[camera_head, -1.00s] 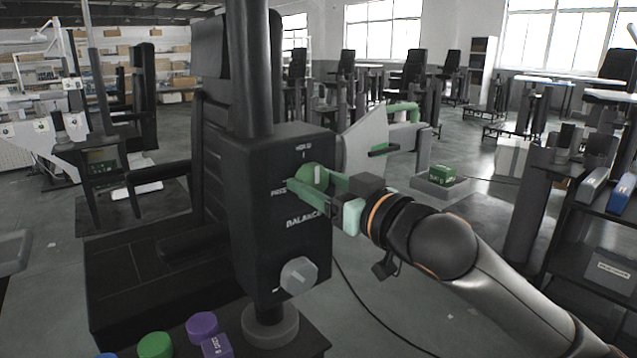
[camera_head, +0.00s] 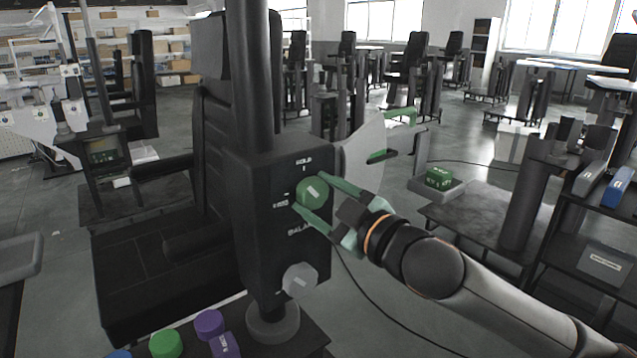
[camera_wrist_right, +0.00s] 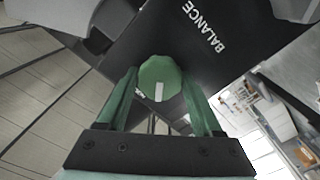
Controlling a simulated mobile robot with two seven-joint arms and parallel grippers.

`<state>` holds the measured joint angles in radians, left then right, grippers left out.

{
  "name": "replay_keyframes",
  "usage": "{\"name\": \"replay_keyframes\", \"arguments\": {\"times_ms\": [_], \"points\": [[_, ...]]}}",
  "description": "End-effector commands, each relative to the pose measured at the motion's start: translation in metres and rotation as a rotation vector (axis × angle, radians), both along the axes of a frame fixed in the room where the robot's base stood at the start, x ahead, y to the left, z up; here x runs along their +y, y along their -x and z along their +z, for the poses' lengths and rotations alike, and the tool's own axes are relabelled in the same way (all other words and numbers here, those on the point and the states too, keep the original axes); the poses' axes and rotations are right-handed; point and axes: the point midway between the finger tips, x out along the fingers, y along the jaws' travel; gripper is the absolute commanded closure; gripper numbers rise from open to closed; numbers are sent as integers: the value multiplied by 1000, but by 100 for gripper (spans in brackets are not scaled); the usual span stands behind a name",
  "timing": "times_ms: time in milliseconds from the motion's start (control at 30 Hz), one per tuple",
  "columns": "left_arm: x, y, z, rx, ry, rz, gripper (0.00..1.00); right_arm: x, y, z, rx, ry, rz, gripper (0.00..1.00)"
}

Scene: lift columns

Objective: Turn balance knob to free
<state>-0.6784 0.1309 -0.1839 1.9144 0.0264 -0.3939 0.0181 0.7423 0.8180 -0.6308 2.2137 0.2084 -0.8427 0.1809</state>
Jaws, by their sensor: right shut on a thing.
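The green balance knob (camera_head: 311,193) sits on the front of a black control box (camera_head: 262,200), between a HOLD label above and a partly readable label to its left. BALANCE is printed below. The knob's white mark is tilted, its upper end leaning left toward the side label. My right gripper (camera_head: 307,190) is shut on the knob, with one green finger above right and one below left. The right wrist view also shows the knob (camera_wrist_right: 160,78) between the two fingers. My left gripper is out of view.
A grey knob (camera_head: 299,280) is lower on the same box. A black column (camera_head: 252,80) rises from the box beside a black seat. Purple (camera_head: 209,324) and green (camera_head: 166,344) round pieces lie in front.

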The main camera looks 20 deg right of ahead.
Motion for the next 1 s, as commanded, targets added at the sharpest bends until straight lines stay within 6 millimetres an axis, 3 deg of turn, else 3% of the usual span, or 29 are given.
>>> {"name": "replay_keyframes", "arguments": {"times_ms": [300, 1000], "points": [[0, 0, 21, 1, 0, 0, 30, 0, 0, 2, -102, 286, 0, 89], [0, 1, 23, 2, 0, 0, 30, 0, 0, 0, -284, 780, 1, 89]]}}
